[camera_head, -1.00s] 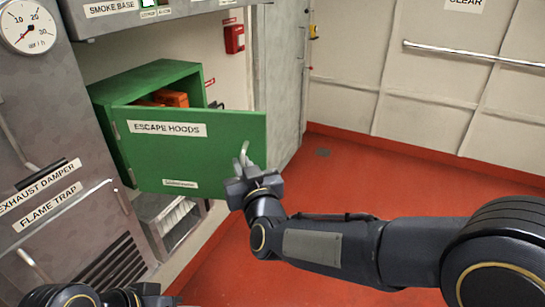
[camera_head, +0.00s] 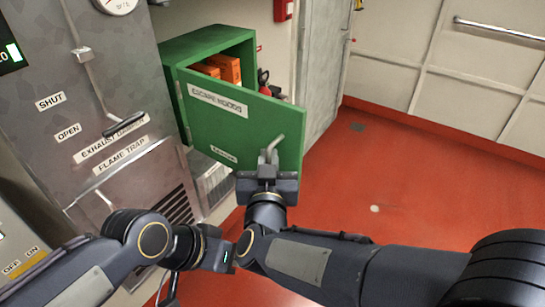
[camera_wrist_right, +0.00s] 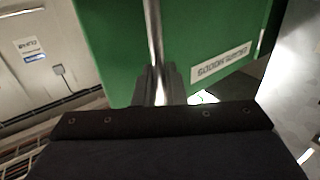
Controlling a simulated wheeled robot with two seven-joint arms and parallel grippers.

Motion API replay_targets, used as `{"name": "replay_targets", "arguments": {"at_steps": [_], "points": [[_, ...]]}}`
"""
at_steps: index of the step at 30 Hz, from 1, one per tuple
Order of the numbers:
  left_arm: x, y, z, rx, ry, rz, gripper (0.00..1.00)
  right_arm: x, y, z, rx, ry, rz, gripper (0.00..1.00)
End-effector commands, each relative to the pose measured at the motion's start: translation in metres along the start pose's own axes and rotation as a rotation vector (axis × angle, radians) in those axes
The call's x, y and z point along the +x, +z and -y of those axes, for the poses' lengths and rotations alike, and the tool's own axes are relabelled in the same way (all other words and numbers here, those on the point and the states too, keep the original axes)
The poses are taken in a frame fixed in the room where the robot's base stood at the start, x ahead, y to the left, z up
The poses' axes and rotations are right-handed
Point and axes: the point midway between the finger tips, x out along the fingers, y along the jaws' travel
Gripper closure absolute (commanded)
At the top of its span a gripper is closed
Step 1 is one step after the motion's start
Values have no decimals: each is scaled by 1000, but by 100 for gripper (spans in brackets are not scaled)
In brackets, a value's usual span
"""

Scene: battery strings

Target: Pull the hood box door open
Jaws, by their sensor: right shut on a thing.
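The green hood box (camera_head: 205,46) is on the wall at upper middle, with orange packs (camera_head: 226,68) inside. Its door (camera_head: 225,125), labelled "ESCAPE HOODS", is hinged on the left and stands partly open towards me. My right gripper (camera_head: 268,160) is shut on the metal door handle (camera_head: 276,143), near the door's free edge. In the right wrist view, the handle (camera_wrist_right: 154,35) runs up from between the fingers (camera_wrist_right: 157,88) against the green door (camera_wrist_right: 205,30). My left arm's wrist (camera_head: 210,250) is at lower middle; its fingers cannot be made out.
A grey cabinet (camera_head: 120,80) with a lever handle (camera_head: 122,125) stands left of the box. A red extinguisher (camera_head: 264,82) partly shows behind the door. The red floor (camera_head: 420,190) to the right is clear.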

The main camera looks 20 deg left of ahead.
Motion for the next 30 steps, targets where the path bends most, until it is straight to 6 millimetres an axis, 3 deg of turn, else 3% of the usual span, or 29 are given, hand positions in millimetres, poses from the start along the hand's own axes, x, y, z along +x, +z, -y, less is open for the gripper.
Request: {"name": "replay_targets", "arguments": {"at_steps": [5, 6, 9, 20, 30], "points": [[0, 0, 0, 0, 0, 0, 64, 0, -2, 3, 1, -7, -5, 100], [0, 0, 0, 0, 0, 0, 64, 0, -2, 3, 1, -7, -5, 84], [0, 0, 0, 0, 0, 0, 64, 0, -2, 2, 1, -5, -4, 73], [2, 1, 1, 0, 0, 0, 64, -7, -1, 1, 1, -4, -3, 73], [9, 4, 4, 0, 0, 0, 64, -62, 0, 2, 2, -7, -3, 73]]}}
